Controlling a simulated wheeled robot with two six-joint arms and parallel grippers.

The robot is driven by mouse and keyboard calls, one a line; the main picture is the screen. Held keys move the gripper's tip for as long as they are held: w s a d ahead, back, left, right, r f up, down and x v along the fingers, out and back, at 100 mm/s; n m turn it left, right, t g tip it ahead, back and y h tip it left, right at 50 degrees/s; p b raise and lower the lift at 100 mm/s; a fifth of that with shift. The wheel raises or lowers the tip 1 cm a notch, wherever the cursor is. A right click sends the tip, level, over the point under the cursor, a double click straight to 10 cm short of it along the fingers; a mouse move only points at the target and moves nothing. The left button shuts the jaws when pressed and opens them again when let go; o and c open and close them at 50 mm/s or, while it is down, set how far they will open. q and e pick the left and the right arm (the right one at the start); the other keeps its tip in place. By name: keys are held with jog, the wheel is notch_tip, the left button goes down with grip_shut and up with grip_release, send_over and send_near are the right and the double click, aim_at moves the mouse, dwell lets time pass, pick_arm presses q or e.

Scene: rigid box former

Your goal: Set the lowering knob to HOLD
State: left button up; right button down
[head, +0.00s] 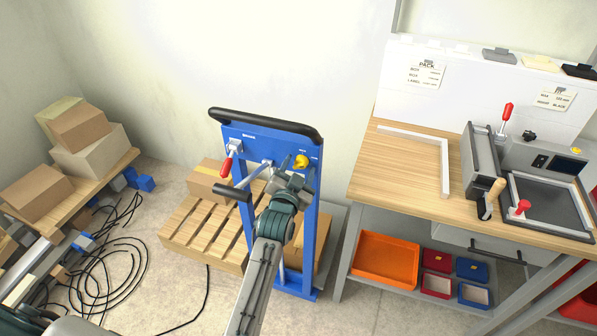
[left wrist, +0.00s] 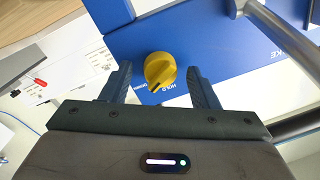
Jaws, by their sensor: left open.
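The lowering knob (head: 301,161) is yellow and sits on the upper right of the blue panel of an upright blue lifter (head: 253,137). In the left wrist view the knob (left wrist: 160,68) shows close up, with a dark pointer mark at its lower-left edge. Small white letters beside that edge seem to read HOLD; the other lettering there is partly hidden. My left gripper (head: 299,177) is just in front of the knob, open, with one finger on each side of it. Gaps show between both fingers and the knob. My right gripper is not in view.
A red-tipped lever (head: 226,164) and a bar with a black grip (head: 232,193) stick out left of the knob. A black handle (head: 265,123) tops the lifter. A wooden pallet (head: 205,236) lies behind it. A workbench (head: 411,178) stands at right.

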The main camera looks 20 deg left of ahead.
pick_arm(q)
jog(key=shift+c, duration=0.4)
jog(key=c, duration=0.9)
jog(key=shift+n, duration=0.4)
jog(key=n, duration=0.5)
jog(key=shift+r+p, duration=0.15)
jog(key=shift+p, duration=0.25)
jog(key=n, duration=0.2)
jog(key=n+p, duration=0.1)
jog(key=n, duration=0.2)
jog(key=shift+n+g+h, duration=0.3)
jog(key=shift+g, duration=0.1)
jog(key=o, duration=1)
